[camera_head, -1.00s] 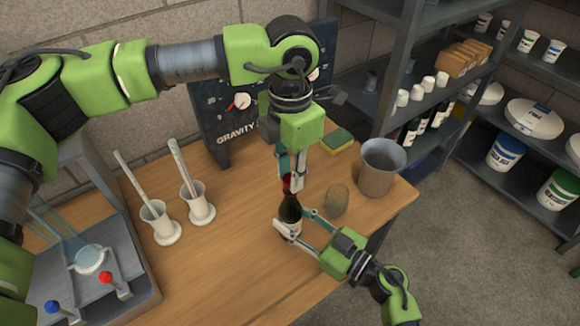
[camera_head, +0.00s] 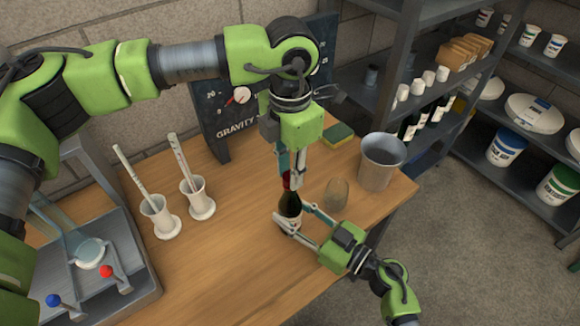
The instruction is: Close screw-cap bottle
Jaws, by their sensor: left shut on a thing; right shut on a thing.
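A dark bottle (camera_head: 290,204) with a light label stands upright near the right part of the wooden table. Its red cap (camera_head: 287,183) is at the top of the neck. My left gripper (camera_head: 290,176) comes down from above and is shut on the red cap, its fingers hiding part of it. My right gripper (camera_head: 292,222) reaches in from the lower right and is shut on the lower body of the bottle, one finger on each side. I cannot tell how far the cap sits on the thread.
A tumbler (camera_head: 336,193) and a grey bucket (camera_head: 381,162) stand close to the right of the bottle. A sponge (camera_head: 337,133) lies behind. The table's front middle is clear.

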